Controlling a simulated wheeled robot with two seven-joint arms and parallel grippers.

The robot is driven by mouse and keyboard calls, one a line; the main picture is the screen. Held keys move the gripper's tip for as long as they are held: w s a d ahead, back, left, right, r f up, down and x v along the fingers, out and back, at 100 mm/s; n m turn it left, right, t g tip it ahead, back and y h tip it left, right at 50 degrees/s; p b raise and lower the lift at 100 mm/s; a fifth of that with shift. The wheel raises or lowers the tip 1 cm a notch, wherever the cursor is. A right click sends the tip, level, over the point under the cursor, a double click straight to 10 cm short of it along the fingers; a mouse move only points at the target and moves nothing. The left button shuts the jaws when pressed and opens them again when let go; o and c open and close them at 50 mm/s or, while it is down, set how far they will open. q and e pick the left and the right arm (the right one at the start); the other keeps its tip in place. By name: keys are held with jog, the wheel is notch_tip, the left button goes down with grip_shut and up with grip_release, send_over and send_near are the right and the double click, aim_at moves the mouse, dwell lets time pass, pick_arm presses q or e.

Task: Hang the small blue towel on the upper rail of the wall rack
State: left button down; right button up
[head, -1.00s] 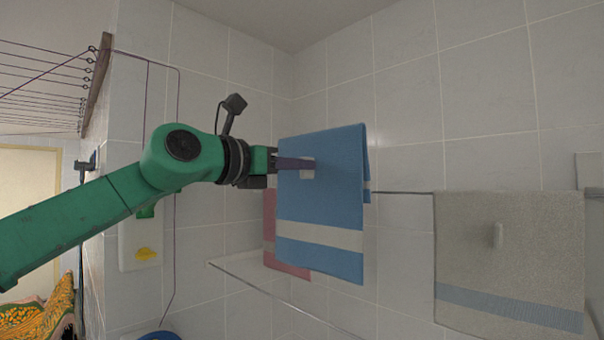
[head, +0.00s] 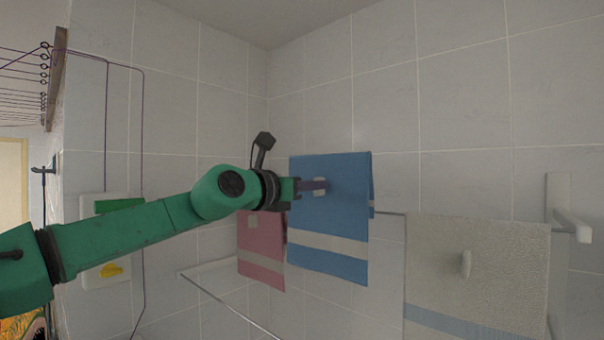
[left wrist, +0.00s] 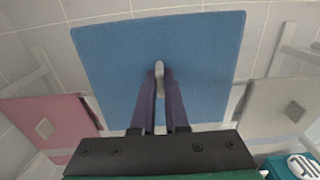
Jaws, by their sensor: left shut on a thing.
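The small blue towel (head: 328,204) with a pale stripe is folded over and hangs from my left gripper (head: 318,187). The gripper is shut on the white tab on its front, which also shows in the left wrist view (left wrist: 164,82). The towel's folded top edge is higher in the picture than the upper rail (head: 390,213). I cannot tell whether the towel touches the rail. My right gripper is not in view.
A pink towel (head: 261,248) hangs left of the blue towel and a grey towel (head: 478,262) hangs to its right. A lower rail (head: 230,307) runs below. A white bracket (head: 558,200) is on the right. The tiled wall above is clear.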

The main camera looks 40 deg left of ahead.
pick_arm(q)
jog(key=shift+w, duration=0.15)
dwell(0.3)
jog(key=shift+w+r+p, duration=0.2)
jog(key=shift+w+p, duration=0.25)
jog(key=shift+p, duration=0.15)
jog(key=shift+w, duration=0.3)
jog(key=shift+w+f+p, duration=0.15)
jog(key=shift+w+p, duration=0.2)
jog(key=shift+w, duration=0.05)
jog(key=shift+s, duration=0.1)
